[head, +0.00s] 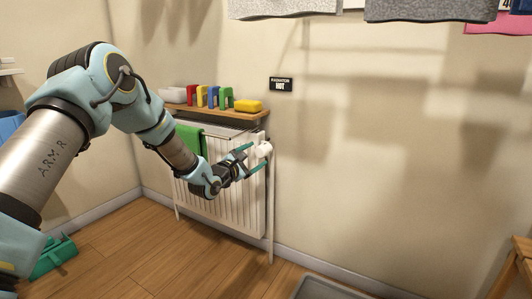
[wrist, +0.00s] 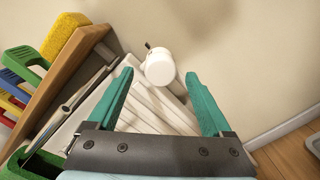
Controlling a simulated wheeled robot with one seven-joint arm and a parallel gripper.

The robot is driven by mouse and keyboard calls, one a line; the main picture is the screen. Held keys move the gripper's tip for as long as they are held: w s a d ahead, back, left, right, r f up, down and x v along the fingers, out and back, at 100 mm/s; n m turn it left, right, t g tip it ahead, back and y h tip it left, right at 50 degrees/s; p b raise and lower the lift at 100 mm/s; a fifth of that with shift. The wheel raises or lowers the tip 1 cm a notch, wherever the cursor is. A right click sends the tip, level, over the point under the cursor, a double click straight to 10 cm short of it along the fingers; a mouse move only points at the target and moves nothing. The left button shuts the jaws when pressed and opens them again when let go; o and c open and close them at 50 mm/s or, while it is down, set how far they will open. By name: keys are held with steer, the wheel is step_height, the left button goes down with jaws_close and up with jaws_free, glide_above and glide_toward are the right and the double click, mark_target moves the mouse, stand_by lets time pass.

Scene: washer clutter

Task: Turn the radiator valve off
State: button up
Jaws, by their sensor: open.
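The radiator valve is a white round knob (head: 263,150) at the upper right end of the white radiator (head: 251,205). In the wrist view the knob (wrist: 160,67) shows beyond and between the two teal fingertips, with a small dark mark at its top. My gripper (head: 252,158) is open, with its fingers pointing at the knob, one on each side of it in the head view. It also shows large in the wrist view (wrist: 160,88). I cannot tell whether either finger touches the knob. A small black sign reading "RADIATOR HOT" (head: 281,84) is on the wall above.
A wooden shelf (head: 235,116) above the radiator holds several coloured brushes or clips and a yellow sponge (head: 248,105). Laundry (head: 415,10) hangs overhead. A grey tray (head: 325,288) lies on the floor. The wall right of the valve is clear.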

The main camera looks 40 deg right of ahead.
mark_target(266, 149)
steer(key=b+x, duration=0.1)
steer(key=x, duration=0.6)
steer(key=shift+d, duration=0.15)
jaws_close()
stand_by(0.5)
